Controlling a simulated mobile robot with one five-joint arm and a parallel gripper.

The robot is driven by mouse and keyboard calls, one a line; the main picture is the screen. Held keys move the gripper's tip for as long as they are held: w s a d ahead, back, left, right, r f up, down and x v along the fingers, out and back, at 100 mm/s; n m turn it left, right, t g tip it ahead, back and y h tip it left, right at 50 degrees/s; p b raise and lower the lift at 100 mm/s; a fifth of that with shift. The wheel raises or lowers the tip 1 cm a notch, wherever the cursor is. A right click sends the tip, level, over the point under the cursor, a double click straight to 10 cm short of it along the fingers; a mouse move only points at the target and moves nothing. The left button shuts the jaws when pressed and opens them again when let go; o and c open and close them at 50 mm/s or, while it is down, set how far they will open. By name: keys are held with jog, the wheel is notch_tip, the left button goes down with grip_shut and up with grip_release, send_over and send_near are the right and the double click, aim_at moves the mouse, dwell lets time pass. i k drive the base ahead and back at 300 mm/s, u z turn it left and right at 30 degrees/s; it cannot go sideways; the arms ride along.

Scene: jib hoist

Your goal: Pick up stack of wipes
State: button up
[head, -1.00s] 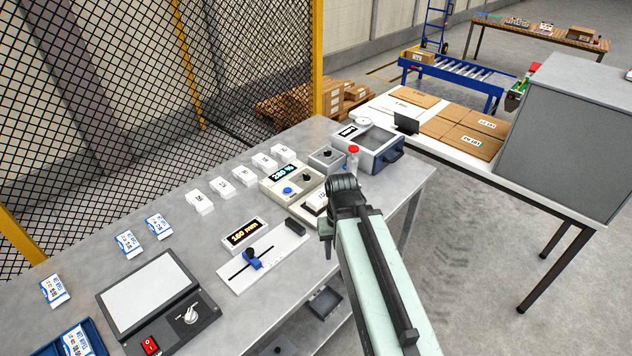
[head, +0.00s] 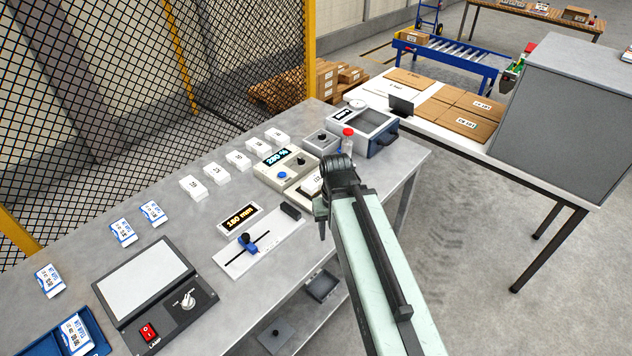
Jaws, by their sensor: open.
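Several white blocks with dark numbers, which look like stacks of wipes, stand in a slanting row on the grey metal bench; the nearest stack (head: 193,188) is at the row's left end. My gripper (head: 321,222) hangs over the bench's right side, just right of that device. Its dark fingers point down, open, with nothing seen between them.
A slide gauge reading 180 mm (head: 238,217) and a lamp panel (head: 150,285) lie on the bench. A mesh fence (head: 90,110) runs behind the bench.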

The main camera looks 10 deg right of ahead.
aim_at(313, 183)
jog(key=k, duration=0.5)
jog(key=u, duration=3.35)
jog(key=k, duration=1.4)
jog(key=z, duration=1.1)
jog(key=i, duration=1)
jog(key=u, duration=0.05)
